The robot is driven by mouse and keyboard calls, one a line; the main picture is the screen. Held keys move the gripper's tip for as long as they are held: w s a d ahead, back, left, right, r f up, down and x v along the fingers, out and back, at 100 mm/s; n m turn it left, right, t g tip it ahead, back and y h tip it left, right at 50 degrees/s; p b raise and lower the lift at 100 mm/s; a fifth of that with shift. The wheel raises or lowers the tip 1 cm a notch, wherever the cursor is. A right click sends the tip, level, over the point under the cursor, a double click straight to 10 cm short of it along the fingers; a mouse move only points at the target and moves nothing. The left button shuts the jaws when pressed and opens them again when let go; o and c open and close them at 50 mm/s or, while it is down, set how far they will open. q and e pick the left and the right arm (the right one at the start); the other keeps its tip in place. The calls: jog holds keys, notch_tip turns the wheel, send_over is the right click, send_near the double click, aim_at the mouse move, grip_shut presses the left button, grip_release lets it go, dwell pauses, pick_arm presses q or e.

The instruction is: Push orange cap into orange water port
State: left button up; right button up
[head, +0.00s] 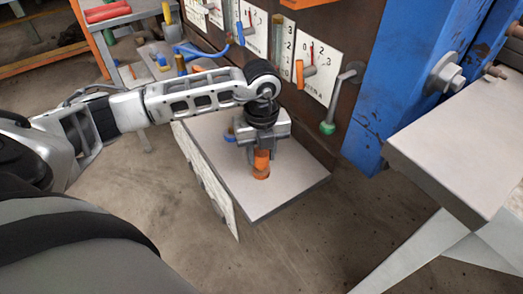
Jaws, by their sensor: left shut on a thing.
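My left gripper (264,150) points down over the light grey platform (285,190) in the head view. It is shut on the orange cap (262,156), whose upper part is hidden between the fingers. Directly below, an orange ring, the orange water port (261,174), shows at the platform's top. The cap is upright and lined up with the port; I cannot tell how deep it sits. A small blue piece (229,136) is on the platform just left of the gripper. My right gripper is not in view.
A dark panel with dials and coloured levers (305,70) stands right behind the platform. A blue column (405,80) and a grey table (470,150) are at the right. A tool bench (120,18) is at the back left. Floor in front is clear.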

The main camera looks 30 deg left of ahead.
pick_arm(q)
jog(key=shift+f+b, duration=0.75)
jog(key=shift+f, duration=0.35)
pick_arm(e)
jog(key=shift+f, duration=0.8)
pick_arm(q)
jog(key=o, duration=1)
notch_tip(320, 180, up, 12)
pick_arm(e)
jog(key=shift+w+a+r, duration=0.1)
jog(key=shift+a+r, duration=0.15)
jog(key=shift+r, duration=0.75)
pick_arm(q)
jog(key=shift+s, duration=0.1)
